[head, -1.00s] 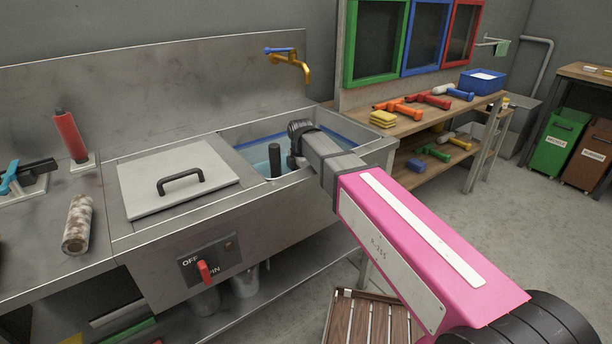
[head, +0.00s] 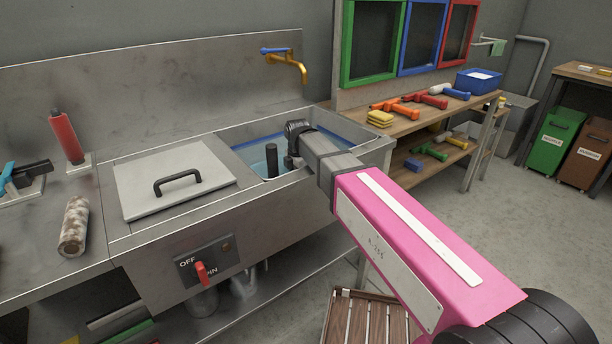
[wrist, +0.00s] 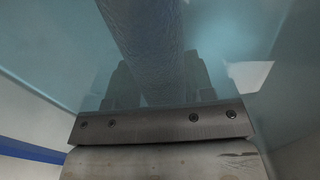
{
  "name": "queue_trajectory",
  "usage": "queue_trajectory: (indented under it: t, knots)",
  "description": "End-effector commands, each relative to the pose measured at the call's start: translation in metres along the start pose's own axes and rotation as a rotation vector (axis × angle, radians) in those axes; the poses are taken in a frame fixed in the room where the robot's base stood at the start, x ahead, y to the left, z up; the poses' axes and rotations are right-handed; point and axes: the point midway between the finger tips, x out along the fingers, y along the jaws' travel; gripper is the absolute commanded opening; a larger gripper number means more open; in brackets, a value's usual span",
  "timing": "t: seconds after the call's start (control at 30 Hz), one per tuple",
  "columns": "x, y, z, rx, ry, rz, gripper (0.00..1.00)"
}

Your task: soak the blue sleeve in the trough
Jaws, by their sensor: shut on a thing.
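The trough (head: 348,133) is a steel basin in the sink unit, with pale blue water (head: 255,155) and a blue line along its inner wall. In the wrist view my gripper (wrist: 155,82) is shut on the blue sleeve (wrist: 148,30), a long textured roll running up between the dim fingers. The fingers and the held part of the sleeve look veiled by water. The sleeve's far end is out of frame.
A brass tap (head: 290,60) hangs behind. A mottled roller (head: 74,227) and red roller (head: 65,137) are at left.

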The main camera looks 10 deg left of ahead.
Motion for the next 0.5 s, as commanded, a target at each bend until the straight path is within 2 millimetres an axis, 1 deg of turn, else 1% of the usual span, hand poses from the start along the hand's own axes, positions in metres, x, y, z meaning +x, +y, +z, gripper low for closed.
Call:
queue_trajectory:
  t: [0.3, 0.5]
  knots:
    - [-0.0001, 0.0, 0.0002, 0.0, 0.0, 0.0, 0.24]
    - [-0.0001, -0.0005, -0.0041, 0.0, 0.0, 0.0, 0.24]
